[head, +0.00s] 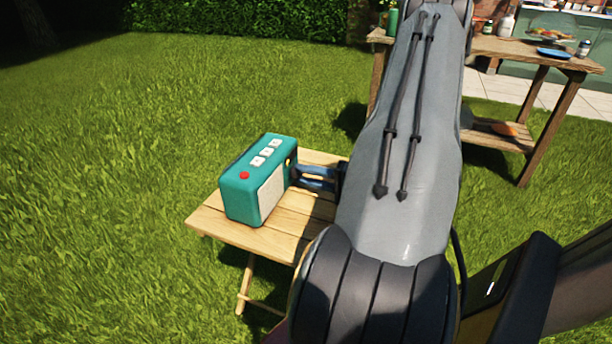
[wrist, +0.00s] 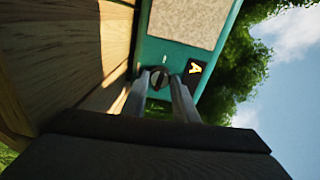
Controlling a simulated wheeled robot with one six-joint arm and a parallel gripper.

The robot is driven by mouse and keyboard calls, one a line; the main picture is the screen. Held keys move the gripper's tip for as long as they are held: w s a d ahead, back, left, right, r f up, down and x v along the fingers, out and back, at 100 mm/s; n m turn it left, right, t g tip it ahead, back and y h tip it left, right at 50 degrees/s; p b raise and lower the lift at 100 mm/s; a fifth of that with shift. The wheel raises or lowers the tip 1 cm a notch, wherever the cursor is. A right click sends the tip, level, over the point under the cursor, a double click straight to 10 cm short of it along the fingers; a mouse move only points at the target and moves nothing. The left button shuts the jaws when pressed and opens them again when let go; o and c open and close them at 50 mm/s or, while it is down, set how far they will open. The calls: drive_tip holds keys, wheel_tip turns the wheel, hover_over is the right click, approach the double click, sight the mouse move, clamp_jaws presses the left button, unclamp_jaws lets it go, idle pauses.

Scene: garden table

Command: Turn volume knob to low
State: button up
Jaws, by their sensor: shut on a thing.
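A teal radio (head: 250,196) with a pale speaker front stands on a small wooden table (head: 220,224) in the head view. Its top carries a red button (head: 244,175) and several white buttons. My gripper (head: 300,174) reaches its right end from the right. In the wrist view the radio (wrist: 208,52) fills the upper middle, with the dark round volume knob (wrist: 158,79) low on its face. My gripper (wrist: 161,84) has one finger on each side of the knob and is shut on it. The knob's pointer is too small to read.
A yellow mark on a black patch (wrist: 194,68) sits beside the knob. Grass surrounds the small table. A larger wooden table (head: 490,46) with a blue plate (head: 554,53) and bottles stands at the back right. My arm hides the small table's right part.

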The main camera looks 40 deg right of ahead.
drive_tip(key=o, duration=1.1)
drive_tip(key=shift+c, duration=0.2)
drive_tip(key=shift+v, duration=3.95)
